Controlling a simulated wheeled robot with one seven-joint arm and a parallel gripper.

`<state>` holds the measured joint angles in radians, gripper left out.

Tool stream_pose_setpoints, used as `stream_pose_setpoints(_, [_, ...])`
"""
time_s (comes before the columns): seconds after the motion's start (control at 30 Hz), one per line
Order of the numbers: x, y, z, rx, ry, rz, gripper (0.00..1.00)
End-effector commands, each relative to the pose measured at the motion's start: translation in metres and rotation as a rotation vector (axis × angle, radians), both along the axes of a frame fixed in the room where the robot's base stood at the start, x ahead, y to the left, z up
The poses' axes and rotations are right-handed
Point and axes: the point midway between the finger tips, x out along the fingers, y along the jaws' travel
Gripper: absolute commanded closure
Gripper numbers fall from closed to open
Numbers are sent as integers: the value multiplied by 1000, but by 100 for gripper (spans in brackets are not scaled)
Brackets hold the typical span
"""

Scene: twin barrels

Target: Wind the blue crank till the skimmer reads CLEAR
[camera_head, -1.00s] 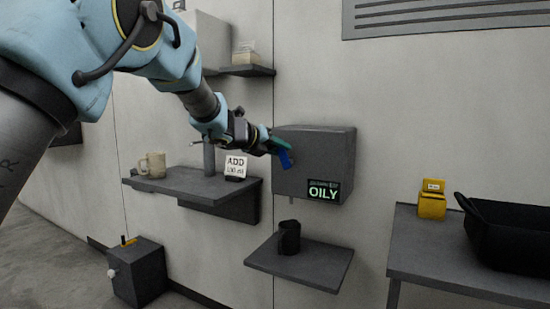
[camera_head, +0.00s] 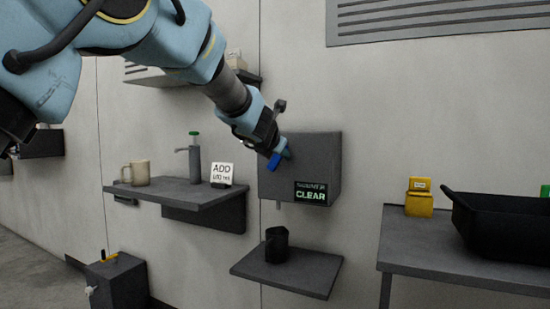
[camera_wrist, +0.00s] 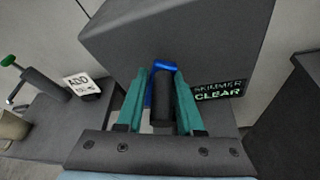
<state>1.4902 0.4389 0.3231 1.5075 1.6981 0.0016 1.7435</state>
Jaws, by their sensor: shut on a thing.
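The skimmer (camera_head: 325,165) is a dark grey box on the wall, and its display (camera_head: 311,193) reads CLEAR in green. The blue crank (camera_head: 273,161) is on the box's left side. In the wrist view the crank's blue arm (camera_wrist: 165,67) shows behind a dark cylindrical grip (camera_wrist: 162,104). My gripper (camera_head: 281,150) is at the crank, and in the wrist view its teal fingers (camera_wrist: 161,100) stand on both sides of the dark grip, shut on it. The fingers hide part of the crank.
A dark mug (camera_head: 277,246) stands on a small shelf (camera_head: 312,275) below the skimmer. Left is a shelf (camera_head: 180,192) with a beige mug (camera_head: 138,173), a pump bottle (camera_head: 194,160) and an ADD sign (camera_head: 222,174). Right, a table (camera_head: 440,249) holds a yellow box (camera_head: 419,203) and black bin (camera_head: 500,225).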

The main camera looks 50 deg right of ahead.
Motion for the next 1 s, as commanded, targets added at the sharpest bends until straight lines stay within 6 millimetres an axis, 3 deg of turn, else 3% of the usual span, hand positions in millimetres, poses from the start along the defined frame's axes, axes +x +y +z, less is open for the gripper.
stream_pose_setpoints(0.03, [-14,-5,-10,15,-33,-23,100])
stream_pose_setpoints(0.2, [-20,-6,-18,59,-189,-22,100])
stream_pose_setpoints(0.7, [-28,-8,-43,181,-625,-21,100])
stream_pose_setpoints(1.0, [-28,-8,-51,227,-802,-20,100])
